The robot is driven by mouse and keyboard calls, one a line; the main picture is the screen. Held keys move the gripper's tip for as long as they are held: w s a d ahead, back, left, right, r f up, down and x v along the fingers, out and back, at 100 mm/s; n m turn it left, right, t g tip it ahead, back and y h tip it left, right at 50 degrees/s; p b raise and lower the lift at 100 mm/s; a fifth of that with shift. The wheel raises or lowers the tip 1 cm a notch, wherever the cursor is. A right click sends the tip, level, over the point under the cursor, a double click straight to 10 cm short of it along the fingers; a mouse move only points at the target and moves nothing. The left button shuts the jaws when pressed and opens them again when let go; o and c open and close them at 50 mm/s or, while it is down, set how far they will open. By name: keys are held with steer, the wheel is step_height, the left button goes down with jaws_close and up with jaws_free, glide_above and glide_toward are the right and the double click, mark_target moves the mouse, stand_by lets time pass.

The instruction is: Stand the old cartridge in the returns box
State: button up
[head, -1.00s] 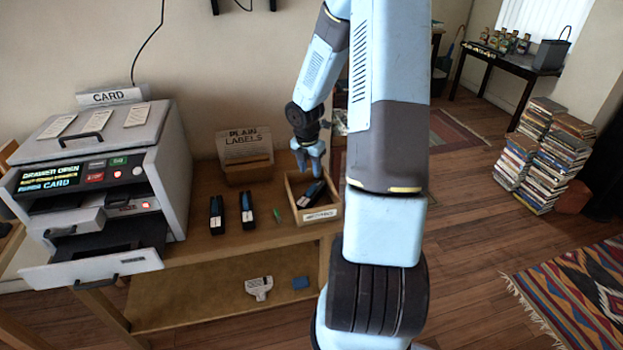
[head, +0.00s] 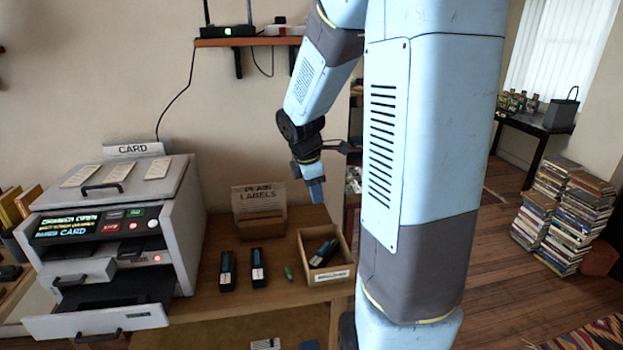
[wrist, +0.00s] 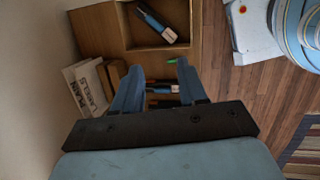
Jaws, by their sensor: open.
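The small open wooden box (head: 341,278), with a white label on its front, stands at the right end of the table. A dark cartridge (head: 323,253) with a blue side and pale label lies slanted inside it. In the wrist view this cartridge (wrist: 155,22) is in the box (wrist: 119,27), not gripped. My gripper (head: 317,196) is above and behind the box, pointing down. In the wrist view its fingers (wrist: 158,70) are apart with nothing held between them. Two more dark cartridges, a left one (head: 227,271) and a right one (head: 258,268), are on the table.
A grey card printer (head: 180,240) with open drawers stands at the left. A plain labels holder (head: 260,226) is behind the cartridges. A small green item (head: 288,273) lies beside the box. A wall shelf (head: 250,41) is above. Stacked books (head: 565,215) stand on the floor at right.

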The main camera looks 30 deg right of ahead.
steer(key=s+a+r+m+t+y, duration=0.1)
steer(key=s+a+r+m+t, duration=0.1)
steer(key=s+a+r+m, duration=0.3)
steer(key=s+a+r+m+t+y, duration=0.1)
steer(key=s+a+r+m+y, duration=0.1)
steer(key=s+a+r+m, duration=0.4)
steer(key=s+r+m, duration=0.4)
steer(key=s, duration=0.4)
steer(key=shift+s+t, duration=0.25)
steer(key=shift+t, duration=0.15)
steer(key=shift+a, duration=0.1)
